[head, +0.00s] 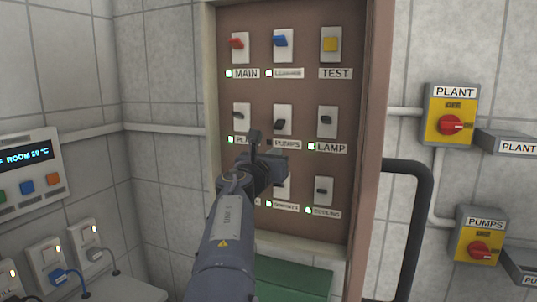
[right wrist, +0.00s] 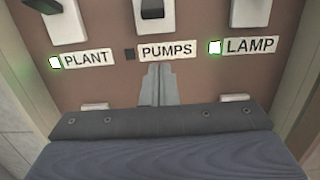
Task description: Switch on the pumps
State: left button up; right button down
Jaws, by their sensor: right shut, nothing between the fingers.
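The PUMPS switch (head: 281,126) is a small dark lever on a white plate in the middle row of the brown panel. Its indicator (right wrist: 130,54) is dark, while the PLANT (right wrist: 55,63) and LAMP (right wrist: 215,48) indicators glow green. My right gripper (head: 254,138) is shut and empty in front of the panel. In the right wrist view its fingertips (right wrist: 158,72) appear just below the PUMPS label (right wrist: 167,50); I cannot tell if they touch the panel. A yellow PUMPS box (head: 479,228) with a red knob (head: 480,250) is on the right wall. My left gripper is not in view.
MAIN (head: 237,42) and TEST (head: 331,45) switches are in the top row. My right arm hides part of the bottom row. The panel's raised frame (head: 371,120) and a black pipe (head: 422,210) stand to the right. Wall sockets (head: 46,260) are at lower left.

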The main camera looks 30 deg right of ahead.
aim_at(279, 125)
jog(key=p+x, duration=0.1)
jog(key=x, duration=0.2)
jog(key=shift+w+d+r, duration=0.1)
jog(key=shift+r, duration=0.1)
jog(key=r, duration=0.1)
jog(key=p, duration=0.1)
jog(key=r, duration=0.1)
jog(key=shift+s+a+r+p, duration=0.25)
jog(key=shift+a+r+p, duration=0.1)
jog(key=shift+s+a+r, duration=0.15)
jog(key=shift+r, duration=0.2)
